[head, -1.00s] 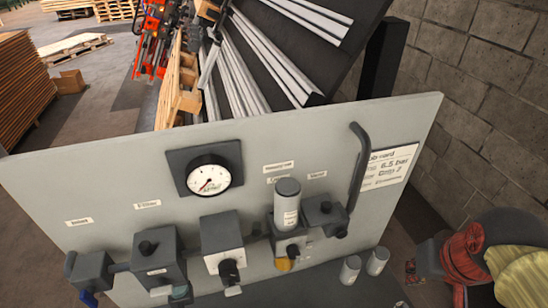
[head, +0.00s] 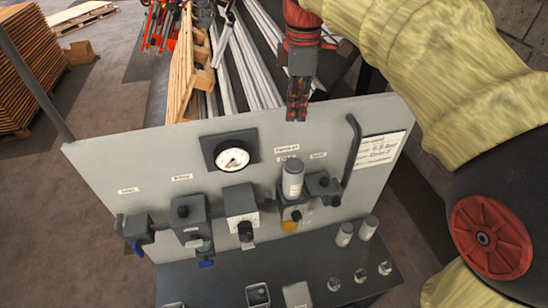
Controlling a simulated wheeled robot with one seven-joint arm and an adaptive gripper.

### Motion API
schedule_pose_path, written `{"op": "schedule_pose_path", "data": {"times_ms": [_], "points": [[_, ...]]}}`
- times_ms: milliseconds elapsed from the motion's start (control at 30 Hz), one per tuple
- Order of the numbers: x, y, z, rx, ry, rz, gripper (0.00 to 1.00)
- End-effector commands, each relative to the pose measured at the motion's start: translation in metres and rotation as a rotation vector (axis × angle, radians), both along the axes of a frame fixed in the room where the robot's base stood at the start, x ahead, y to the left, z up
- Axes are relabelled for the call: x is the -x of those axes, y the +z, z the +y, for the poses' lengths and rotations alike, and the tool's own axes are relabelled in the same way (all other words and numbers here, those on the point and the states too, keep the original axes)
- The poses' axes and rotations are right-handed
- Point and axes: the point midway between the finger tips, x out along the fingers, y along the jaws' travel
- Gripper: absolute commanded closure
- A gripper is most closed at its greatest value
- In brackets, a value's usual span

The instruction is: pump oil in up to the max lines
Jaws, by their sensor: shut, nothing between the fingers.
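My gripper (head: 297,104) is shut and empty, pointing down in front of the upper edge of a grey upright panel (head: 120,160). A row of dark units is fixed across the panel. One unit bears a grey labelled cylinder (head: 292,182) and shows an amber part (head: 290,226) at its underside; the gripper is above this unit, apart from it. To its left are a regulator-like unit with a white front (head: 241,203) and a dark knobbed unit (head: 188,212). No max line or oil level is readable at this size. I cannot make out an oil pump.
A round gauge (head: 233,159) and a curved dark pipe (head: 352,150) stand out from the panel. The dark bench (head: 220,280) below bears two grey cylinders (head: 344,234) (head: 368,227), several small shiny pieces (head: 360,275) and an open square container (head: 257,295). Metal profiles lie behind the panel.

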Motion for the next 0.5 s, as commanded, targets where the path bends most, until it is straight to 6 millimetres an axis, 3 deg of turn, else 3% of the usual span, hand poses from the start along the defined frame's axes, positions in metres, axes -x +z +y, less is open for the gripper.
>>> {"op": "schedule_pose_path", "data": {"times_ms": [200,500], "points": [[0.014,0.002,-0.004,0.017,0.206,0.050,1.00],[0.015,0.002,-0.004,0.019,0.256,0.051,1.00]]}}
